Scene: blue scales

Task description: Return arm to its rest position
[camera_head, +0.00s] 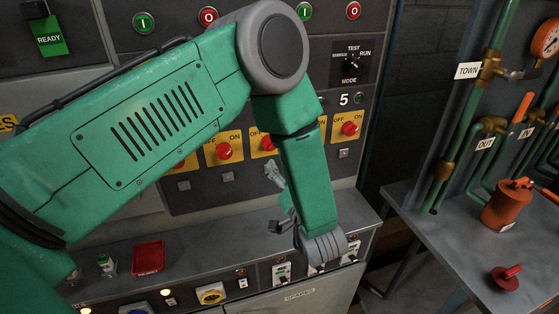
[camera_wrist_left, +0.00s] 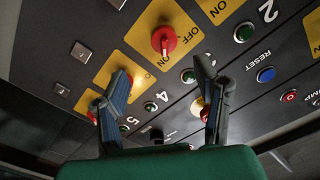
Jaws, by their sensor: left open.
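My left arm (camera_head: 170,115) is green and reaches across the head view from the left, then bends down in front of a grey control panel. My left gripper (camera_head: 277,200) is partly hidden behind the green forearm. In the left wrist view, the two fingers of the gripper (camera_wrist_left: 163,92) are spread apart with nothing between them. The panel shows behind them, with a red rotary switch (camera_wrist_left: 163,40) on a yellow ON/OFF plate above the fingers. My right gripper is not in view.
Red switches (camera_head: 224,151) line the panel behind the arm. A grey ledge (camera_head: 205,245) below carries a red tray (camera_head: 148,258) and a small green-topped item (camera_head: 107,265). At right, a table (camera_head: 440,245) holds an orange canister (camera_head: 505,205) beside green pipes (camera_head: 462,125).

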